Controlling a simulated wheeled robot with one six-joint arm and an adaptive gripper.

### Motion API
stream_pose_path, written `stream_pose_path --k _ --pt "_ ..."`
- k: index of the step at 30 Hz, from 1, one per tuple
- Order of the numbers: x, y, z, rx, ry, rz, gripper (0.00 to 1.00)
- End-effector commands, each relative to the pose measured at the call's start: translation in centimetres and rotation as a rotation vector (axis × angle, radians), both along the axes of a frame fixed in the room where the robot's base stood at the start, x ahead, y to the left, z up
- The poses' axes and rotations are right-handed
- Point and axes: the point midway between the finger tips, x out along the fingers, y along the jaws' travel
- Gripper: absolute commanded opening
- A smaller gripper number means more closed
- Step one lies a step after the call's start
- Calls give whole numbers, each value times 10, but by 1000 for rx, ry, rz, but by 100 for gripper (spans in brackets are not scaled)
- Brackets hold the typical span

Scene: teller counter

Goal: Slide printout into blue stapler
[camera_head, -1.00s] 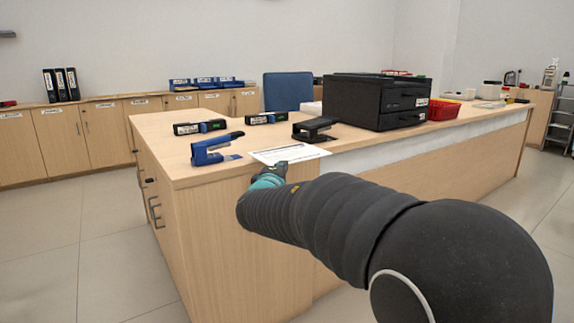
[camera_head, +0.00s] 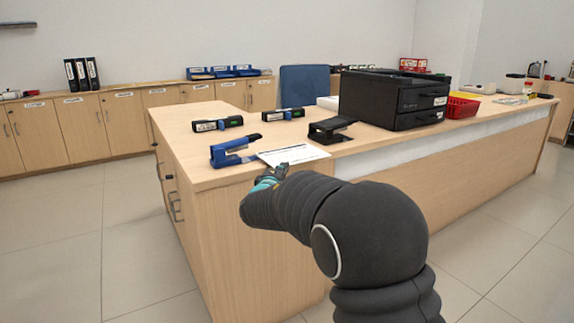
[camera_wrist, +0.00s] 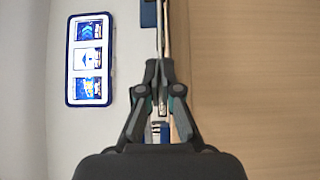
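The blue stapler (camera_head: 232,151) stands near the left front of the counter, its arm raised over its base. The white printout (camera_head: 296,154) extends over the counter top at its front edge. Its left corner is at the stapler's right end; I cannot tell whether it is between the jaws. My gripper (camera_head: 278,172) is at the printout's front edge, just off the counter. In the wrist view my gripper (camera_wrist: 159,68) has its fingertips together on the thin, edge-on printout (camera_wrist: 160,32).
On the wooden counter (camera_head: 195,175), black devices (camera_head: 217,124) with labels lie behind the stapler. A black hole punch (camera_head: 331,129) stands right of them, then a black drawer unit (camera_head: 393,98) and a red basket (camera_head: 462,107). The floor at left is clear.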

Motion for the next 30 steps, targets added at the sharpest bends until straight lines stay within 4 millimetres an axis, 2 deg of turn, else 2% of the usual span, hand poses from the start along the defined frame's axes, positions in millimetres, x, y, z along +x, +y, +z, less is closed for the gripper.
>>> stream_pose_path --k 9,24,30 --pt "18 14 1 0 0 1 0" --pt "-8 49 -5 1 -1 1 0" --pt "-8 49 -8 0 -1 -1 0"
